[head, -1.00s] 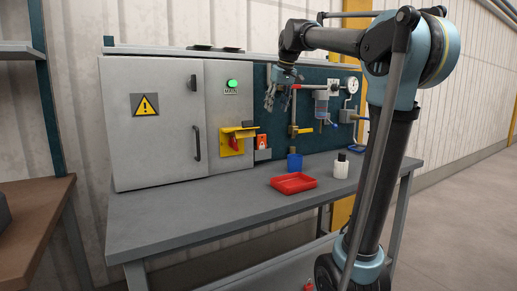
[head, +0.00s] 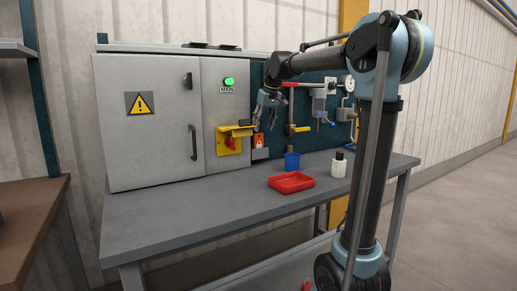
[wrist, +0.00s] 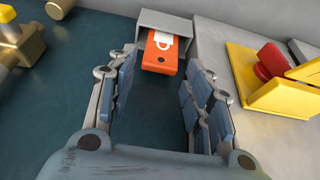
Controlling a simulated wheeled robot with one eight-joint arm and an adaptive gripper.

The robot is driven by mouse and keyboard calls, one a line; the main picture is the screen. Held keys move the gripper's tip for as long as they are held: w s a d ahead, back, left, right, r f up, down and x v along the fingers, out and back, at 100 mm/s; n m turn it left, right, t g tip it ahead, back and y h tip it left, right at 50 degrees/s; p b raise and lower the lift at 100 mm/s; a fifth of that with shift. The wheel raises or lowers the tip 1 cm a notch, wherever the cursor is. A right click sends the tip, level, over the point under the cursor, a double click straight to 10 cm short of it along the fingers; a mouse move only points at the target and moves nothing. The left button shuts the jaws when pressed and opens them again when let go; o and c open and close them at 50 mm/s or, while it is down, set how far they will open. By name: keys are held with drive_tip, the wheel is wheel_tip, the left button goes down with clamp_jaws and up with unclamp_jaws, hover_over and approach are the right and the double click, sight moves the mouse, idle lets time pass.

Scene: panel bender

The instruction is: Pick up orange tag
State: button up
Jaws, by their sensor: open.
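The orange tag (wrist: 160,52) with a white padlock picture and a dark hole sits in a small grey holder (wrist: 180,22) on the dark panel. In the head view the tag (head: 259,139) is right of the yellow switch bracket, above its grey holder (head: 260,154). My gripper (wrist: 158,75) is open and empty; its fingers point toward the tag and lie to either side of it, with the tag a little beyond the tips. In the head view my gripper (head: 266,126) hangs just right of and above the tag.
A yellow bracket with a red switch (head: 231,140) is close left of the tag on the grey cabinet (head: 150,120). A brass pipe with a valve (head: 291,115) is to the right.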

sight(259, 135)
drive_tip(key=shift+x, duration=2.75)
drive_tip(key=shift+a, duration=0.2)
drive_tip(key=shift+r, duration=0.1)
drive_tip(key=shift+c, duration=0.6)
drive_tip(key=c, duration=0.6)
